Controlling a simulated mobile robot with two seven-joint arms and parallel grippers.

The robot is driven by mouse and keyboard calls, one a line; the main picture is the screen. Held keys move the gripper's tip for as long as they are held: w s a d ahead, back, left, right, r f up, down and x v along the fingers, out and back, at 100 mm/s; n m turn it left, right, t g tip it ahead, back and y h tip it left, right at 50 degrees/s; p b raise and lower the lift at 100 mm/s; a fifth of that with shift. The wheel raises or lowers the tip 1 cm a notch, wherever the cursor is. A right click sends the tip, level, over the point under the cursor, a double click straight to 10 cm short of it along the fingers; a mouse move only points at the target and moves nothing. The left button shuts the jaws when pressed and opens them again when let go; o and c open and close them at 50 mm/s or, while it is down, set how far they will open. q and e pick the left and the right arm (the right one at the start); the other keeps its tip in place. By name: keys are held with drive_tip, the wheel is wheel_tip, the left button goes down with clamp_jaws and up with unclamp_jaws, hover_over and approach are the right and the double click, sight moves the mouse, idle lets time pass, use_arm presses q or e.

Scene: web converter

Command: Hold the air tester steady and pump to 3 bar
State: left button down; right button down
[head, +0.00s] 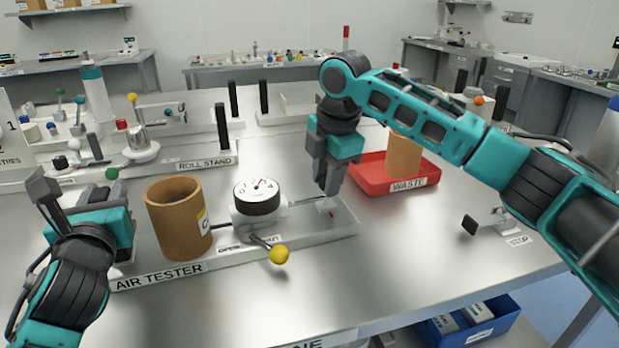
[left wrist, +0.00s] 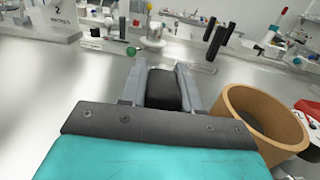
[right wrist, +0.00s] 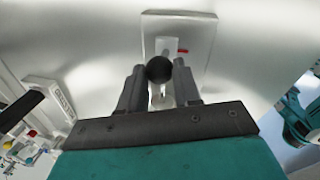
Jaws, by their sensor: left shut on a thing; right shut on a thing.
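The air tester (head: 230,258) is a pale base plate with a front label, on the metal table. It carries a brown hollow core (head: 178,222), a round gauge (head: 257,190) with a white face and a yellow-knobbed lever (head: 278,254). The gauge reading is too small to tell. My left gripper (head: 82,192) is at the tester's left end, shut on a black grip (left wrist: 163,90), mostly hidden in the head view. My right gripper (head: 328,188) points down over the right end, shut on a round black pump knob (right wrist: 159,69).
A red waste tray (head: 370,172) with a brown core (head: 403,154) stands behind and right of the tester. The roll stand (head: 205,163) lies behind. A stop piece (head: 488,222) sits at the right. A blue bin (head: 480,325) is below the front edge.

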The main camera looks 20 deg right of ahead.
drive_tip(key=shift+d+f, duration=0.1)
drive_tip(key=shift+d, duration=0.1)
drive_tip(key=c, duration=0.8)
unclamp_jaws()
drive_tip(key=shift+a, duration=0.1)
drive_tip(key=r, duration=0.4)
drive_tip(key=s+r, duration=0.1)
drive_tip(key=r, duration=0.3)
drive_tip(key=s+r, duration=0.1)
drive_tip(key=r, duration=0.3)
drive_tip(key=shift+s+d, duration=0.2)
drive_tip(key=shift+d, duration=0.1)
